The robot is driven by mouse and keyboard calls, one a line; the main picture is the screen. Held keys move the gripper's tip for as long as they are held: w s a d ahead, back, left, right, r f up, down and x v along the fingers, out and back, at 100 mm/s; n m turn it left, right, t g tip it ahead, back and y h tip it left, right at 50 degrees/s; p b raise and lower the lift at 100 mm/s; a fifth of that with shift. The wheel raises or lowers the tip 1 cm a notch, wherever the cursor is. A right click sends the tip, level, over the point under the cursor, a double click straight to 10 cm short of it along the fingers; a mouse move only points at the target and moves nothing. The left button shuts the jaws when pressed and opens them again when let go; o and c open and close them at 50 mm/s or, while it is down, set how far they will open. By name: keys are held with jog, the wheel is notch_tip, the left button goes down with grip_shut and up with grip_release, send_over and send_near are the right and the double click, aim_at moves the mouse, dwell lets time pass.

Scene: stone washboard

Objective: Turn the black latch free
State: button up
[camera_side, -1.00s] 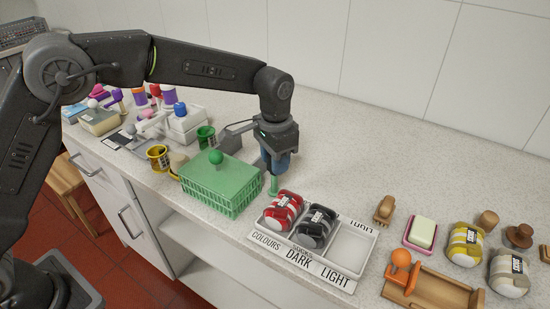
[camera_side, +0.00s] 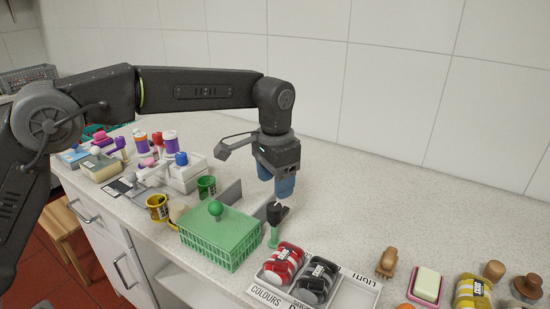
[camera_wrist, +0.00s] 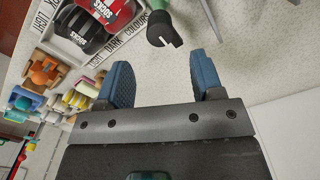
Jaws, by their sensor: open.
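The black latch (camera_side: 277,211) sits on top of a short green post (camera_side: 273,238), beside the right end of the green basket (camera_side: 221,250). A pale mark shows on the latch. In the wrist view the latch (camera_wrist: 160,27) is just beyond the fingertips, with its pale-marked end pointing toward my gripper. My gripper (camera_side: 276,185) is above the latch, pointing down, with its two blue fingers apart and nothing between them. The same open fingers show in the wrist view (camera_wrist: 160,70). The basket has a green lid with a round green knob (camera_side: 215,208).
A labelled sorting tray (camera_side: 334,287) with red socks (camera_side: 283,262) and black socks (camera_side: 316,280) stands right of the post. Yellow (camera_side: 158,207) and green (camera_side: 206,187) cups are left of it. The counter behind and right of my gripper is clear.

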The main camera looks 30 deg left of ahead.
aim_at(274, 206)
jog(key=shift+r, duration=2.8)
jog(key=s+a+r+n+t, duration=0.2)
jog(key=s+a+r, duration=0.1)
jog(key=s+a, duration=0.3)
jog(key=s+a+r+n+t, duration=0.1)
jog(key=s+a+r, duration=0.2)
jog(key=s+a, duration=0.35)
jog(key=s+a+f+n+t, duration=0.1)
jog(key=s+f, duration=0.3)
jog(key=s, duration=0.4)
jog(key=s+a+f+n+t, duration=0.1)
jog(key=s+f, duration=0.3)
jog(key=s, duration=0.4)
jog(key=shift+a+t, duration=0.3)
jog(key=shift+a, duration=0.25)
